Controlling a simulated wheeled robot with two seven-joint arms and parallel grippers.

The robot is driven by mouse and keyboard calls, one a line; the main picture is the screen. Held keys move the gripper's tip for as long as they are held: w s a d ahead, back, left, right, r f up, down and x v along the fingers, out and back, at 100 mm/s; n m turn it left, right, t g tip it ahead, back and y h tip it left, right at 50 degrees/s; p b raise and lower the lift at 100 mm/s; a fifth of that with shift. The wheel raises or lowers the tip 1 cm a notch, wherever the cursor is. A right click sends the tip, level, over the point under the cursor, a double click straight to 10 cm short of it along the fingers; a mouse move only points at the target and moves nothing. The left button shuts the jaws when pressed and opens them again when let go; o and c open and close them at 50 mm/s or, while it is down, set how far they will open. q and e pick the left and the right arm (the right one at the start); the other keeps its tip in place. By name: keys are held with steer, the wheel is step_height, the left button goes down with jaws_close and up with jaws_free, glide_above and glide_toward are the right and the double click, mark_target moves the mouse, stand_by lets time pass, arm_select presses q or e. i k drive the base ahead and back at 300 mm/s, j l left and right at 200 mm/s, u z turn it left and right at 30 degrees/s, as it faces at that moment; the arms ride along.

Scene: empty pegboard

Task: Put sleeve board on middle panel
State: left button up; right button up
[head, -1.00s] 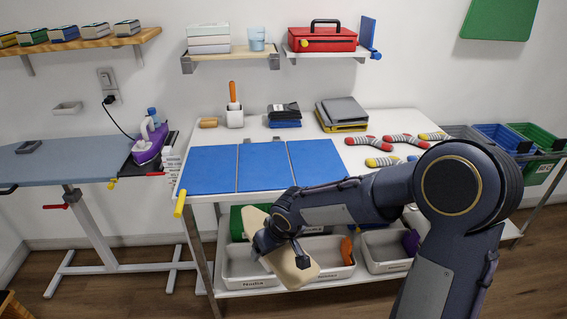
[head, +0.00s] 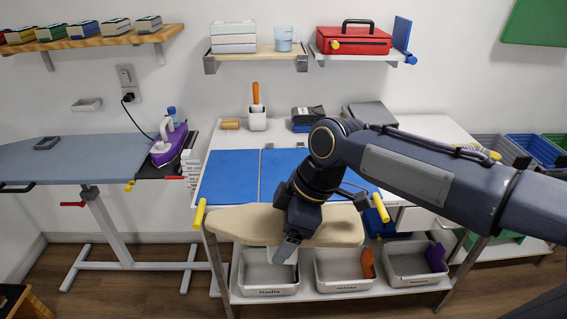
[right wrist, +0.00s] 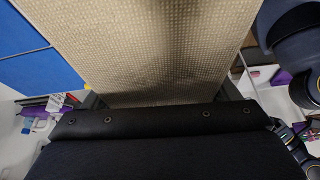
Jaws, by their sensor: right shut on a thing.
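The sleeve board (head: 238,223) is a long beige padded board with a rounded end. My right gripper (head: 287,250) is shut on it and holds it roughly level at the table's front edge, in front of the blue panels. In the right wrist view the board's woven beige cover (right wrist: 140,45) fills the upper middle, and the fingertips are hidden. Three blue panels lie on the white table. The left panel (head: 230,177) shows well; the middle panel (head: 281,166) is partly covered by my right arm, and the right one is mostly hidden. My left gripper is out of view.
An ironing board (head: 70,160) with a purple iron (head: 168,147) stands at the left. A white cup with an orange-handled tool (head: 257,122) stands behind the panels. White bins (head: 268,277) sit on the lower shelf.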

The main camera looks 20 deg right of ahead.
mark_target(288, 171)
steer(key=i, duration=1.25)
